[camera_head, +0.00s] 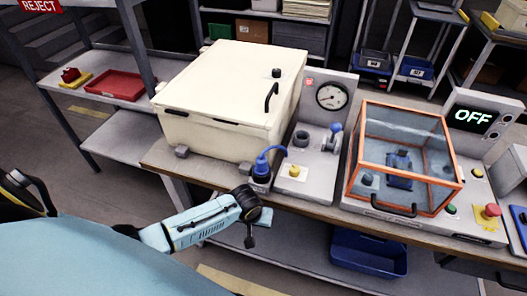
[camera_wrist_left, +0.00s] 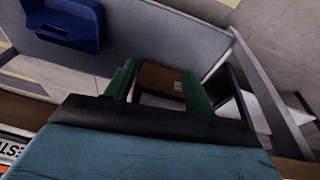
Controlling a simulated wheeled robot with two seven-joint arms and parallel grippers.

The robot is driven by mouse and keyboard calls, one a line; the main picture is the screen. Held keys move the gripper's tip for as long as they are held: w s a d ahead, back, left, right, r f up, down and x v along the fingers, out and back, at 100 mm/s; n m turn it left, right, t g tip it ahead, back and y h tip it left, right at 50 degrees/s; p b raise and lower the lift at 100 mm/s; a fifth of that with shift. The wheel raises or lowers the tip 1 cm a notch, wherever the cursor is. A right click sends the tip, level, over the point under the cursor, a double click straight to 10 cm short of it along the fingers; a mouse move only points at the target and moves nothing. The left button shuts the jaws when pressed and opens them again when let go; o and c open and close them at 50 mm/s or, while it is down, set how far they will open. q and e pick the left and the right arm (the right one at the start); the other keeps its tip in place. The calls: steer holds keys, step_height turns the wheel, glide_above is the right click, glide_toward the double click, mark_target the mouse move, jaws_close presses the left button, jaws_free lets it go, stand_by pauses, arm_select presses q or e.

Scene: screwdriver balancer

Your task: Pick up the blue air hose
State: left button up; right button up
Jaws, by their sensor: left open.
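The blue air hose (camera_head: 268,157) is a short curved blue tube with a thicker blue end, in front of the cream box. Its lower end sits at a small dark block on the bench, and its upper end bends right toward the grey gauge panel (camera_head: 318,140). My left gripper (camera_head: 256,218) is just below and in front of the hose, near the bench's front edge, and does not touch it. In the left wrist view its two green fingers (camera_wrist_left: 158,80) are apart with nothing held. The hose does not show clearly there. My right gripper is not in view.
A large cream box (camera_head: 235,85) stands left of the hose. An orange-framed clear case (camera_head: 405,155) stands to the right on the bench. A blue bin (camera_head: 368,252) sits on the lower shelf. A red tray (camera_head: 116,85) lies on the left rack.

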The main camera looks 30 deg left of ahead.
arm_select(q)
steer(key=w+d+r+n+p, duration=0.1)
steer(key=w+r+p, duration=0.1)
steer(key=r, duration=0.7)
steer(key=w+d+r+n+p, duration=0.1)
steer(key=w+r, duration=0.2)
steer(key=r, duration=0.6)
step_height(320, 180, up, 13)
steer(key=n+y+p, duration=0.2)
steer(key=n+p, duration=0.1)
steer(key=n, duration=0.1)
glide_above(261, 160)
steer(key=s+d, duration=0.2)
steer(key=shift+g, duration=0.4)
steer(key=b+x, duration=0.1)
steer(key=x, duration=0.7)
steer(key=shift+w, duration=0.1)
steer(key=x, duration=0.4)
steer(key=shift+f, duration=0.2)
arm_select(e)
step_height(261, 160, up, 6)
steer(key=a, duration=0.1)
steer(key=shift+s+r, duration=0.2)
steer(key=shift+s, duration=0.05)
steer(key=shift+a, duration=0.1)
